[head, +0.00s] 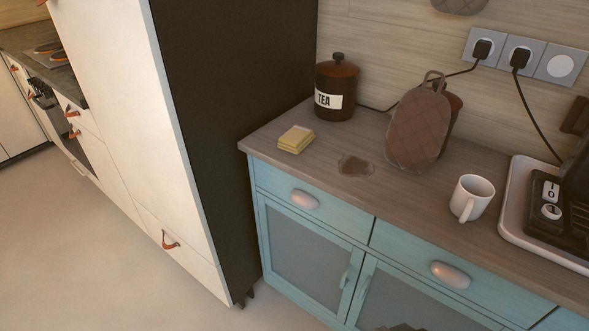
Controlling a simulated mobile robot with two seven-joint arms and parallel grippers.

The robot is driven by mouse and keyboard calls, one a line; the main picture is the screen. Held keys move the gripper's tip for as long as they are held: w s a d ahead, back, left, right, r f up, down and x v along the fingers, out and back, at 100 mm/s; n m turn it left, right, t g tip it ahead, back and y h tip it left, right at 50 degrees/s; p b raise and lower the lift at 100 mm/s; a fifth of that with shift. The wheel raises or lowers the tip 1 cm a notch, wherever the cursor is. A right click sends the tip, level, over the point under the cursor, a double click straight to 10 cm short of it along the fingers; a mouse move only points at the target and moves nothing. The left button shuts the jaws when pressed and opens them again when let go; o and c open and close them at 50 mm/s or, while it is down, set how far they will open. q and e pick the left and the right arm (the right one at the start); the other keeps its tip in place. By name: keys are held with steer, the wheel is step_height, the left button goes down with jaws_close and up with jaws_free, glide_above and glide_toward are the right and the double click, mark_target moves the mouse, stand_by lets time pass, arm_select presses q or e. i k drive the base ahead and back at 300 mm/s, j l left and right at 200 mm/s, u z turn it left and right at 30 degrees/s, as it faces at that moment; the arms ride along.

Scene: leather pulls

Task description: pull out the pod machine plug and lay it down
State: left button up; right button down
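Two black plugs sit in the wall sockets. The left plug (482,49) has a cord that runs down and left, behind the quilted mitt towards the tea jar. The right plug (519,58) has a cord that runs down and right, behind the black machine (571,200). This machine is cut off by the right edge and stands on a pale tray (517,200); I cannot tell for sure that it is the pod machine. The third socket (561,67) is empty. Neither gripper can be made out.
On the counter (330,195) are a tea jar (336,75), yellow sponges (296,139), a brown spill (356,165), a quilted mitt (418,130) and a white mug (472,197). A tall cabinet (240,120) stands left. A dark shape at the bottom edge is unclear.

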mark_target(520, 57)
steer(key=z, duration=1.3)
steer(key=l+u, duration=0.1)
steer(key=u, duration=0.3)
steer(key=l+u, duration=0.15)
steer(key=u, duration=0.25)
steer(key=l+u, duration=0.2)
steer(key=u, duration=0.25)
steer(key=l+u, duration=0.15)
steer(key=u, duration=0.25)
steer(key=i, duration=0.05)
